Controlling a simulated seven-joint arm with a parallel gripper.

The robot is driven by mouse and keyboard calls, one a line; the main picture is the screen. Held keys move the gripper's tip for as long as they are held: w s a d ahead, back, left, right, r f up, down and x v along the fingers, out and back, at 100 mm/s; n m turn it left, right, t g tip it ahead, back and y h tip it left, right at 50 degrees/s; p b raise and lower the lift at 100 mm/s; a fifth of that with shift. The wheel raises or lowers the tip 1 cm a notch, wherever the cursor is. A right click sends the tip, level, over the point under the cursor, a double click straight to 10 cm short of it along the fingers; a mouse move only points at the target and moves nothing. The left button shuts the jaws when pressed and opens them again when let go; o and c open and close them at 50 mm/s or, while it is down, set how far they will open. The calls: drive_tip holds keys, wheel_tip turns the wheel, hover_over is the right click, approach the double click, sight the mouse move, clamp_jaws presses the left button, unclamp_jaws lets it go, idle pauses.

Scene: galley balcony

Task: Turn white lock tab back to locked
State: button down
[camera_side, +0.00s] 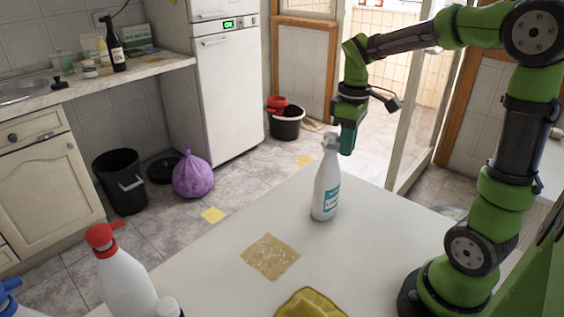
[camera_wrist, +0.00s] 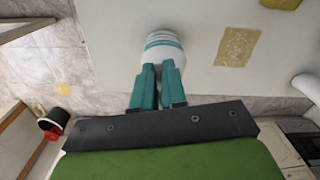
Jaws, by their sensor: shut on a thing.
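A white spray bottle (camera_side: 326,191) with a teal-and-white label stands upright on the pale table. Its white spray head (camera_side: 330,142) is at the top, and its body shows beyond my fingers in the wrist view (camera_wrist: 165,46). My gripper (camera_side: 347,142) reaches down to the right side of the spray head. Its teal fingers, also seen in the wrist view (camera_wrist: 160,72), are close together and shut on the small white lock tab at the head. The tab is hidden by the fingers, so its turn position cannot be told.
On the table (camera_side: 375,255) are a tan patterned square (camera_side: 270,257), a yellow cloth (camera_side: 311,304) and a white bottle with a red spray head (camera_side: 122,278) at front left. A blue spray head (camera_side: 10,293) shows at the left edge. The table around the labelled bottle is clear.

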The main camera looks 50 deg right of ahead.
drive_tip(key=shift+w+a+m, duration=0.1)
drive_tip(key=shift+a+m, duration=0.25)
drive_tip(key=shift+m, duration=0.8)
drive_tip(key=shift+s+a+m, duration=0.1)
drive_tip(key=shift+a+m, duration=0.3)
drive_tip(key=shift+m, duration=0.7)
drive_tip(key=shift+w+a+m, duration=0.1)
drive_tip(key=shift+a+m, duration=0.25)
drive_tip(key=shift+m, duration=0.8)
drive_tip(key=c, duration=1.2)
unclamp_jaws()
drive_tip(key=shift+o, duration=0.2)
drive_tip(key=shift+r, duration=0.1)
wheel_tip(320, 180, up, 17)
